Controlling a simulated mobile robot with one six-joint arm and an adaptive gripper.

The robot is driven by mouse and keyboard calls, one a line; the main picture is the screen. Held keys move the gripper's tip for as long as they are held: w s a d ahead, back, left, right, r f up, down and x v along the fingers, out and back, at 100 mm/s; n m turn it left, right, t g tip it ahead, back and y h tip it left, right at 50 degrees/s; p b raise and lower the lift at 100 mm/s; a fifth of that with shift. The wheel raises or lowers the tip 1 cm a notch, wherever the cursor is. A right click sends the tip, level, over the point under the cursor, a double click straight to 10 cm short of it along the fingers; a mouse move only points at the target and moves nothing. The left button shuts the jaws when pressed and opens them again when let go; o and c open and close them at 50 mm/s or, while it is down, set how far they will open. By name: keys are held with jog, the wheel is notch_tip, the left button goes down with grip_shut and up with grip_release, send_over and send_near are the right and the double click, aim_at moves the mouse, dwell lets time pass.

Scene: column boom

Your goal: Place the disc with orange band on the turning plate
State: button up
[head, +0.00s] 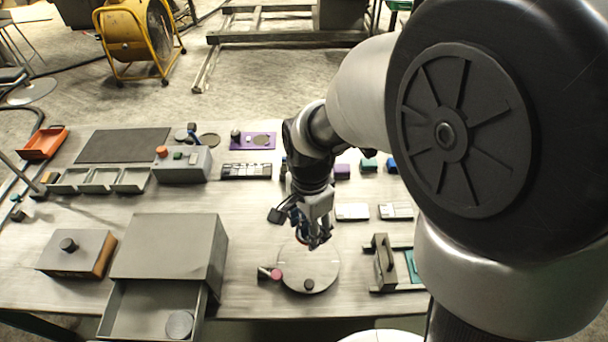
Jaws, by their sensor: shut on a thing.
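The turning plate (325,276) is a pale round plate near the front middle of the table. A small dark disc (309,285) lies on its front part. A pinkish-red round piece (276,274) is at its left edge. My gripper (319,243) points down over the back part of the plate. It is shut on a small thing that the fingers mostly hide. I cannot make out an orange band on it, nor tell its exact height above the plate. No disc with an orange band shows clearly elsewhere.
A small grey cylinder (263,272) is beside the pinkish piece. A grey cabinet (170,246) with an open drawer holding a grey disc (180,324) stands left. A handled fixture (383,262) stands right. My arm hides the right side.

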aim_at(308, 259)
notch_tip(308, 259, down, 13)
jog(key=b, duration=0.4)
jog(key=shift+f, duration=0.15)
jog(key=o, duration=1.3)
jog(key=shift+o, duration=0.2)
